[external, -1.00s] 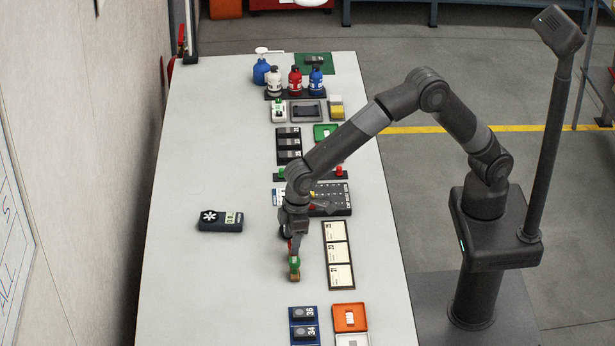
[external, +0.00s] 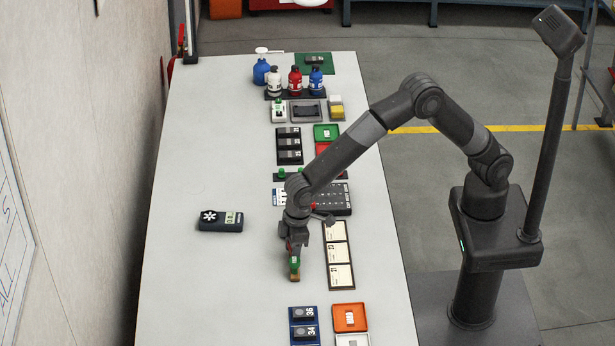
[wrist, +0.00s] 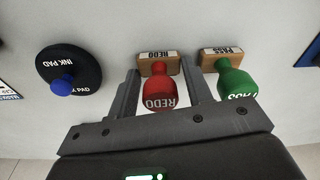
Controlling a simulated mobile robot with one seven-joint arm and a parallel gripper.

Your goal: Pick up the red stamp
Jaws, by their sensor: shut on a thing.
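The red stamp (wrist: 160,90) has a red knob marked REDO on a wooden block in the wrist view. My gripper (wrist: 163,92) is shut on its red knob, with one dark finger on each side. The green stamp (wrist: 235,82), marked PASS, stands just right of the right finger. In the external view my gripper (external: 295,246) points down over the table by the green stamp (external: 295,266), and it mostly hides the red stamp there. I cannot tell whether the red stamp's block touches the table.
A round black ink pad (wrist: 70,70) with a blue knob lies left of my gripper in the wrist view. A framed row of white cards (external: 338,255) lies to the right in the external view. The table's left side is mostly clear, apart from a dark handheld device (external: 221,221).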

